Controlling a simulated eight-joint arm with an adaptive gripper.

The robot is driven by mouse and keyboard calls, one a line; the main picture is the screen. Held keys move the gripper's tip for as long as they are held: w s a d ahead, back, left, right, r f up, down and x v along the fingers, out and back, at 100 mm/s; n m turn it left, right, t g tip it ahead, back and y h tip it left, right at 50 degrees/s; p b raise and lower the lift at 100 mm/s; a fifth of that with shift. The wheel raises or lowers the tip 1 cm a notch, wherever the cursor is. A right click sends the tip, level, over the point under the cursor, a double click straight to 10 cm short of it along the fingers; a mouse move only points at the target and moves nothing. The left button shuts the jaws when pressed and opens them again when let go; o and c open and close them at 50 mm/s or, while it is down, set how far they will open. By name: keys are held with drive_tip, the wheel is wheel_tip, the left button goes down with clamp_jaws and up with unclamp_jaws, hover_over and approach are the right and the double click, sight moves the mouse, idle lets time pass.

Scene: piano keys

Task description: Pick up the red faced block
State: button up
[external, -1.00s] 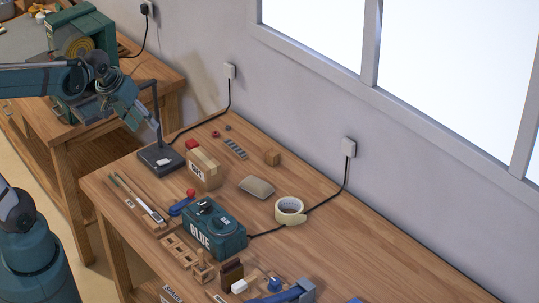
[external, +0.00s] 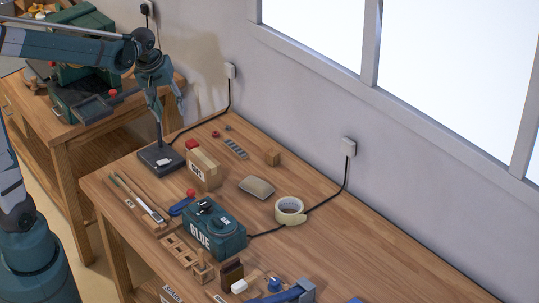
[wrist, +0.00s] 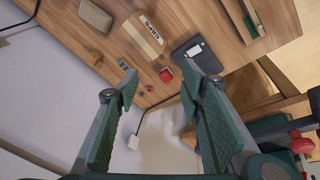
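A small red item (external: 192,144), which looks like the red faced block, sits on the workbench behind the cardboard box. Its red side also shows in the wrist view (wrist: 166,75); its other faces are hard to make out. In the wrist view my gripper (wrist: 160,84) is open and empty. The red item appears between its fingertips but lies well beyond them, apart from both.
The labelled cardboard box (external: 204,169) stands close beside the red item. The wall is behind.

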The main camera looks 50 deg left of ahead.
drive_tip(key=w+a+f+n+g, duration=0.2)
drive_tip(key=w+a+f+n, duration=0.2)
drive_tip(key=w+a+f, duration=0.35)
drive_tip(key=n+g, duration=0.1)
drive_tip(key=n, duration=0.3)
hover_over(191, 142)
wheel_tip(191, 142, down, 12)
drive_tip(key=shift+d+r, duration=0.1)
drive_tip(key=shift+d, duration=0.05)
drive_tip(key=shift+w+a+f, duration=0.2)
drive_tip(key=shift+f, duration=0.35)
drive_tip(key=shift+f, duration=1.3)
drive_tip(key=shift+s+f+b, duration=0.1)
drive_tip(key=shift+f+b, duration=0.35)
drive_tip(key=shift+f, duration=2.15)
